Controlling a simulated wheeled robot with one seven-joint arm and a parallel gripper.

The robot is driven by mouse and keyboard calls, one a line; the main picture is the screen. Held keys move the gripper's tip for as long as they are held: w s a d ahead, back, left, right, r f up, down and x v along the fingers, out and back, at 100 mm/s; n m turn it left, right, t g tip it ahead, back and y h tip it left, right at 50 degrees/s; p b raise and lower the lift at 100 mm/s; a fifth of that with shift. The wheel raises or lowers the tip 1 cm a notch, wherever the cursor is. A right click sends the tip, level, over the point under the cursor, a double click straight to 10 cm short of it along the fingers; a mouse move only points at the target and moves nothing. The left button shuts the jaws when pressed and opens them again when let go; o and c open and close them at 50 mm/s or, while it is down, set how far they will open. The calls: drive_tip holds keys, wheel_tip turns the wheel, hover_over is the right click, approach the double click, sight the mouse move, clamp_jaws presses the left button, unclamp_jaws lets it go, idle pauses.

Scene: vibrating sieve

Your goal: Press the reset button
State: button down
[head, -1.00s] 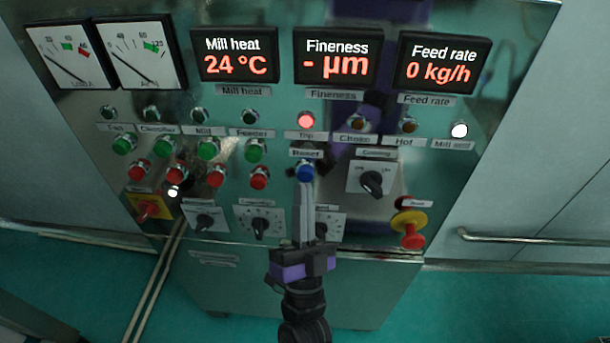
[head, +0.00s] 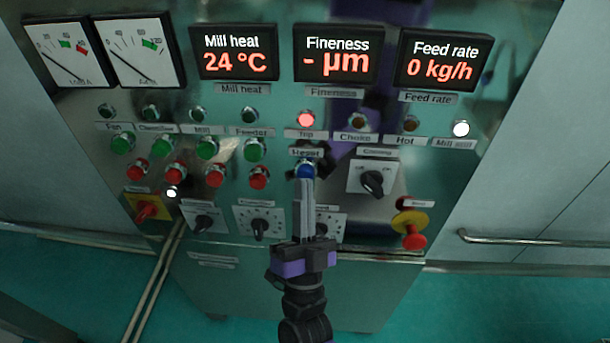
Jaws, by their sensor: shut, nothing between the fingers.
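The reset button (head: 306,170) is a blue round button under the "Reset" label (head: 306,152), in the middle of the steel control panel. My gripper (head: 306,180) is shut and empty, with its fingers pointing up the panel. Its fingertips overlap the lower part of the blue button in the head view. I cannot tell whether they touch it or press it in. The red "Trip" lamp (head: 306,119) above the button is lit.
A rotary switch (head: 372,183) sits right of the button, and a red button (head: 259,177) left of it. Dials (head: 260,228) are lower down. A red emergency stop (head: 412,238) on yellow is at the lower right. Displays (head: 338,54) line the top.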

drive_tip(key=shift+w+b, duration=0.35)
drive_tip(key=shift+w, duration=0.15)
idle(0.4)
drive_tip(key=shift+s, duration=0.95)
drive_tip(key=shift+s+a+p, duration=0.1)
drive_tip(key=shift+s+p, duration=0.75)
drive_tip(key=shift+s, duration=1.65)
